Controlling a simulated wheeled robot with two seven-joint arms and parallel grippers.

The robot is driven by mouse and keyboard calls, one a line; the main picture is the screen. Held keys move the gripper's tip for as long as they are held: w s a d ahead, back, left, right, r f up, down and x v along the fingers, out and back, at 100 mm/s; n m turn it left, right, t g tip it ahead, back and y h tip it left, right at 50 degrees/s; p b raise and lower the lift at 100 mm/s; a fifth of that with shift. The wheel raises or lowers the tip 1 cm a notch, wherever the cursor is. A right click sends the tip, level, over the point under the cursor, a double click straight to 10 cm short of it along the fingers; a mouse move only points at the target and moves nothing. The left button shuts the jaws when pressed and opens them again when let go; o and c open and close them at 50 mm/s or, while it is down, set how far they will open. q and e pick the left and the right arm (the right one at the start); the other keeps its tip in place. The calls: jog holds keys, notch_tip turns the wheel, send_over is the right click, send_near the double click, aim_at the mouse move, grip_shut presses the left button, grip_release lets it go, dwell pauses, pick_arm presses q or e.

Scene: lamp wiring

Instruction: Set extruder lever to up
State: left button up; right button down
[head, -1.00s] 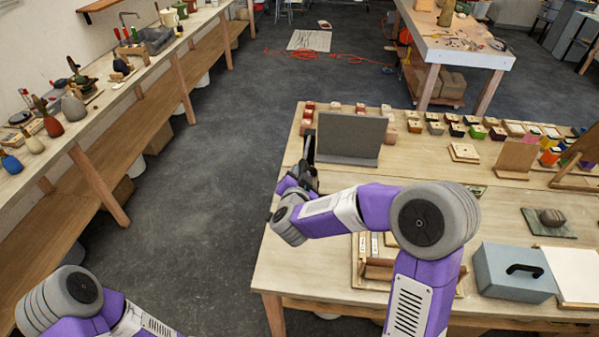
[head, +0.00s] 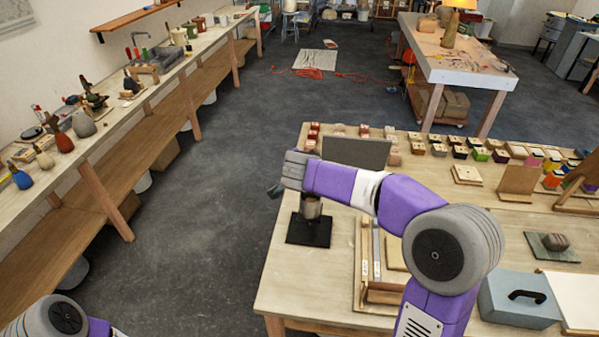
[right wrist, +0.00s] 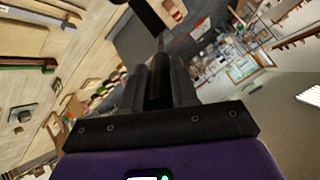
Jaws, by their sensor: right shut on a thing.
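The extruder stands at the left edge of the wooden table, with a flat black base (head: 308,231) and a small metallic barrel (head: 312,208). Its upper part is hidden behind my right wrist. In the right wrist view my right gripper (right wrist: 160,82) is shut on a dark bar, which looks like the extruder lever (right wrist: 147,14) and runs out past the fingertips. In the head view the right wrist is above the extruder, and a dark piece sticks out at its left; I cannot tell whether that is lever or finger. My left gripper is out of view; only left arm links show.
A grey upright panel (head: 357,152) stands just behind my right forearm. A wooden tray (head: 370,300) and a blue-grey box (head: 519,297) lie to the right. Several small coloured blocks line the back. The floor left of the table is clear.

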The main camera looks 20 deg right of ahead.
jog(key=shift+d+r, duration=0.1)
jog(key=shift+r, duration=0.25)
jog(key=c, duration=1.1)
grip_release()
jog(key=shift+w, duration=0.1)
jog(key=shift+o, duration=1.2)
jog(key=shift+w+f, duration=0.1)
jog(key=shift+f, duration=0.05)
jog(key=v, duration=0.7)
jog(key=shift+s, duration=0.2)
